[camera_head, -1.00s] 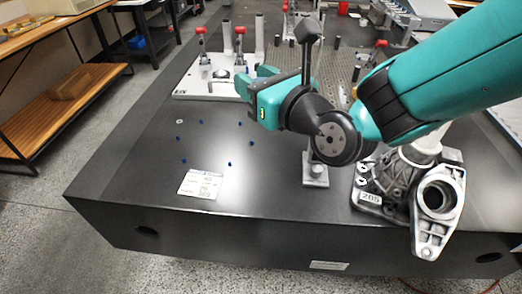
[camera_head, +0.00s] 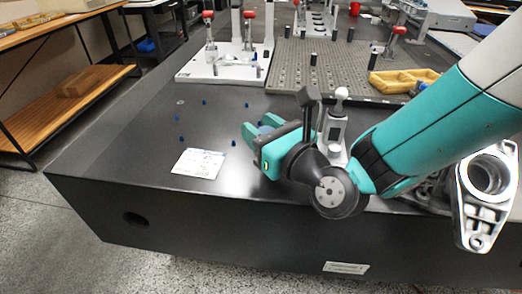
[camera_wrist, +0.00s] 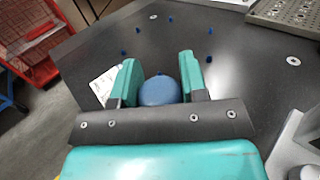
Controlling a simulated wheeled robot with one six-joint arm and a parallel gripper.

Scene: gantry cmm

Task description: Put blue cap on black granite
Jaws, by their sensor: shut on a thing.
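My gripper (camera_head: 268,130) is over the front part of the black granite (camera_head: 125,150), right of the white paper label. In the wrist view my gripper (camera_wrist: 158,85) is shut on a rounded blue cap (camera_wrist: 160,91), held between its two teal fingers. The granite (camera_wrist: 255,105) shows dark beneath and around it. In the head view the held cap is mostly hidden by the fingers. I cannot tell whether the cap touches the granite.
Several small blue pieces (camera_head: 234,142) lie scattered on the granite near a white label (camera_head: 199,163). A white plate with red-handled clamps (camera_head: 222,70) stands behind. A perforated plate (camera_head: 330,70) bears a yellow tray (camera_head: 395,82). A metal casting (camera_head: 487,190) is at right.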

